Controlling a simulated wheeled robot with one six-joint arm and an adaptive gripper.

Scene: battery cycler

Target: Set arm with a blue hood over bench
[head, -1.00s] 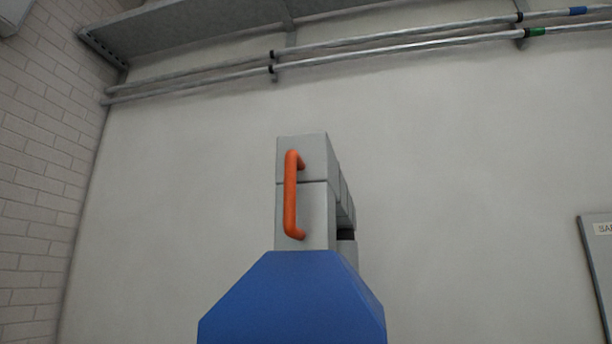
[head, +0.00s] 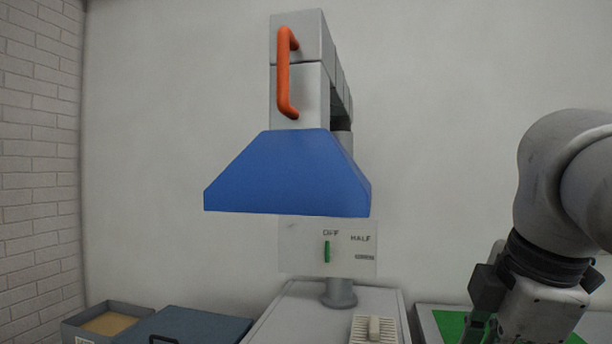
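The extraction arm has a blue hood (head: 288,174) that flares downward. A grey arm (head: 303,85) with an orange handle (head: 287,75) rises from the hood. The hood hangs above a grey bench or cabinet top (head: 290,310), with a gap between them. Behind and below the hood is a pale panel (head: 300,250) marked OFF and HALF, with a green lever standing upright under OFF. My gripper (head: 490,325) is at the lower right, apart from the hood and handle. Its fingertips are cut off or unclear, so its opening cannot be told.
A green mat (head: 450,325) in a pale frame lies at the lower right, partly behind my gripper. A small ribbed pale block (head: 374,328) sits on the grey top. A dark blue case (head: 190,325) and an open grey bin (head: 85,325) are at the lower left.

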